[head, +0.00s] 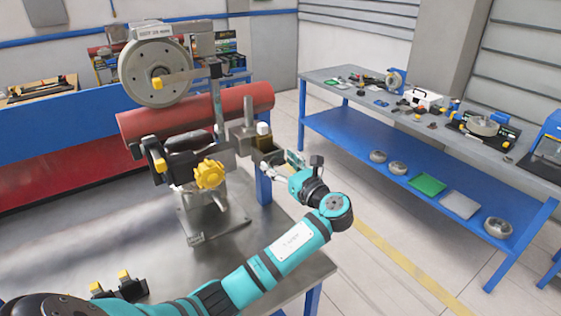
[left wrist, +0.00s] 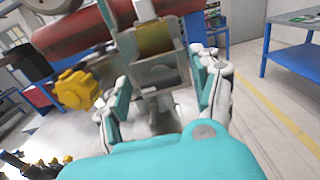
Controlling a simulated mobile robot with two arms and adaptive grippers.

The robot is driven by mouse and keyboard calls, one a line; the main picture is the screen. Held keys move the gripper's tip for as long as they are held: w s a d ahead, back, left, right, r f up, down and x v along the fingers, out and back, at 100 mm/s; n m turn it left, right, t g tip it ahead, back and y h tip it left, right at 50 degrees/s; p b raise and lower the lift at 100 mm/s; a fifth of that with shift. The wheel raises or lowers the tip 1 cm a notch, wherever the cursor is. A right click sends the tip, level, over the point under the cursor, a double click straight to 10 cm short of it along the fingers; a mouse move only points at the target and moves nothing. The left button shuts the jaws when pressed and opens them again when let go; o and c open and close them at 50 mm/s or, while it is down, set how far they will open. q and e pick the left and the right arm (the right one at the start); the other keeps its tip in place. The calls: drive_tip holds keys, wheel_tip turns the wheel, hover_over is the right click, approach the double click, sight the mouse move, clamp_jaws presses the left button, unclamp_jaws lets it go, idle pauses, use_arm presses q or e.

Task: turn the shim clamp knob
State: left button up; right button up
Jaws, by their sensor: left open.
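A yellow lobed knob (head: 209,174) sits on the front of the clamp assembly under the red roller. In the left wrist view the knob (left wrist: 77,90) is left of my fingers and outside them. My left gripper (head: 280,161) is to the right of the knob in the head view, apart from it. In the left wrist view my left gripper (left wrist: 162,72) has its two fingers spread wide, with nothing held. A square metal housing (left wrist: 158,74) with a yellowish inside shows beyond the gap between them. My right gripper is not in view.
The red roller (head: 250,99) and grey wheel (head: 155,72) stand above and behind the knob. A metal table (head: 120,215) carries small yellow-tipped black parts (head: 122,284) at its front. A blue-framed bench (head: 345,110) with tools stands at right, across open floor.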

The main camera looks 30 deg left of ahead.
use_arm(q)
drive_tip(key=c, duration=1.2)
drive_tip(key=shift+o, duration=0.2)
